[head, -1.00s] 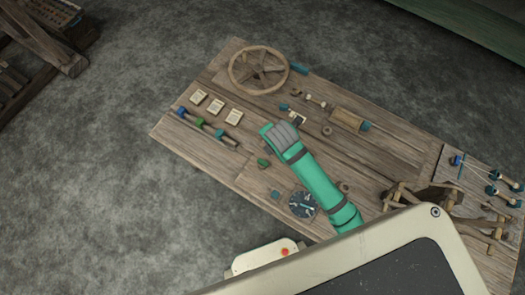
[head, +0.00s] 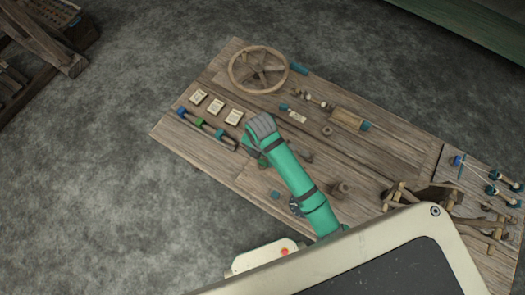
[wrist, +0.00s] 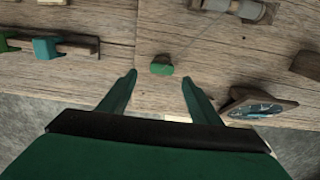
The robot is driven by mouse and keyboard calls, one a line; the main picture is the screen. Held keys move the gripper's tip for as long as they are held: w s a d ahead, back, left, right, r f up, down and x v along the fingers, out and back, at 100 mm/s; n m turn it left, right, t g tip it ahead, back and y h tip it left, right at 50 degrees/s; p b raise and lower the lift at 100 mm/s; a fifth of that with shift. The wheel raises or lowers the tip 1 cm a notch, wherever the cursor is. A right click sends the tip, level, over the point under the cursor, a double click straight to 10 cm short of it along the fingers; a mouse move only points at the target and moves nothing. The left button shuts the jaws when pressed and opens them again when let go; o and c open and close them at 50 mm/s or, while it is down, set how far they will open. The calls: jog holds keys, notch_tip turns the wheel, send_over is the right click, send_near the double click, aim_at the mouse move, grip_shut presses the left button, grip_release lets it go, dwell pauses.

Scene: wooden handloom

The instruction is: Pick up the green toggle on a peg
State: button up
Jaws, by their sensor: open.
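The green toggle (wrist: 161,69) shows in the wrist view as a small green block, with a brownish round part at its upper side that may be its peg. It lies on the planks just beyond my gripper (wrist: 160,78), roughly centred between the two fingertips. My gripper is open, with clear space between its green fingers and nothing held. In the head view my green arm reaches over the board, and its grey wrist end largely hides the toggle and the fingers. I cannot tell how high the fingertips are above the wood.
A rail with blue, green and teal sliders (head: 199,123) lies left of my arm; part shows in the wrist view (wrist: 47,48). A tilted dial (wrist: 262,106) stands close to the right finger. A spoked wheel (head: 258,71) and three paper cards (head: 216,106) lie farther back.

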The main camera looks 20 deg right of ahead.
aim_at(263, 162)
jog(key=f, duration=0.4)
jog(key=shift+d+f, duration=0.35)
jog(key=shift+f, duration=0.05)
jog(key=c, duration=1.1)
jog(key=shift+r, duration=0.1)
